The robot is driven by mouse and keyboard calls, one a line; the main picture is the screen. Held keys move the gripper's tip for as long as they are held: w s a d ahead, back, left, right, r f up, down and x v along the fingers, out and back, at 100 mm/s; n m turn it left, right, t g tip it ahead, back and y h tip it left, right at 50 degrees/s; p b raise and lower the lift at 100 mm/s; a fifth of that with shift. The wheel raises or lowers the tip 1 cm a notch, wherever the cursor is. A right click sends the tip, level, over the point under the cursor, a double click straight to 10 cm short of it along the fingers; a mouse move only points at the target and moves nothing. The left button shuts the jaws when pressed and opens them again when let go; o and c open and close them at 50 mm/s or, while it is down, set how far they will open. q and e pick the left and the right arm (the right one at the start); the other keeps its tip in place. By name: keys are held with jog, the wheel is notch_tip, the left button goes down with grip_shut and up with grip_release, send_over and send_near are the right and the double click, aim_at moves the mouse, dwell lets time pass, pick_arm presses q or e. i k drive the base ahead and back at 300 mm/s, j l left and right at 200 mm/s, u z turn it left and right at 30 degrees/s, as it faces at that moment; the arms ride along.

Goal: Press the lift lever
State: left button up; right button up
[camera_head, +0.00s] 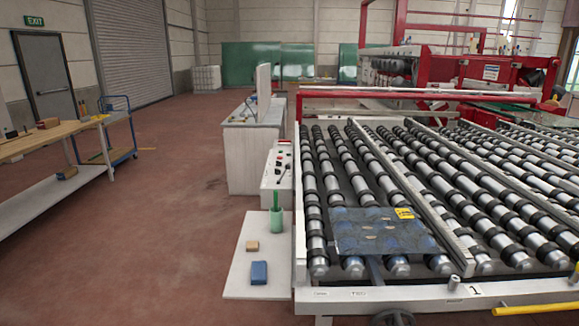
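A thin dark stick (284,172) that looks like a lever rises from the box's right part. It is too small to tell how far it is tilted. Neither of my grippers shows in this view, and nothing is seen touching the box or the stick.
The roller conveyor (447,251) fills the right side, with a glass sheet (374,232) on its near rollers. Open floor (175,215) lies left.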

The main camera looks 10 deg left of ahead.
aim_at(288, 165)
jog(key=i+j+z, duration=0.1)
jog(key=z, duration=0.75)
jog(key=j+z, duration=0.4)
jog(key=j, duration=0.6)
jog(key=j+z, duration=0.45)
jog(key=j, duration=0.55)
jog(key=k+j, duration=0.1)
jog(key=j, duration=0.4)
jog(key=k+j, duration=0.1)
jog(key=j, duration=0.85)
jog(key=i, duration=0.45)
jog(key=z, duration=0.05)
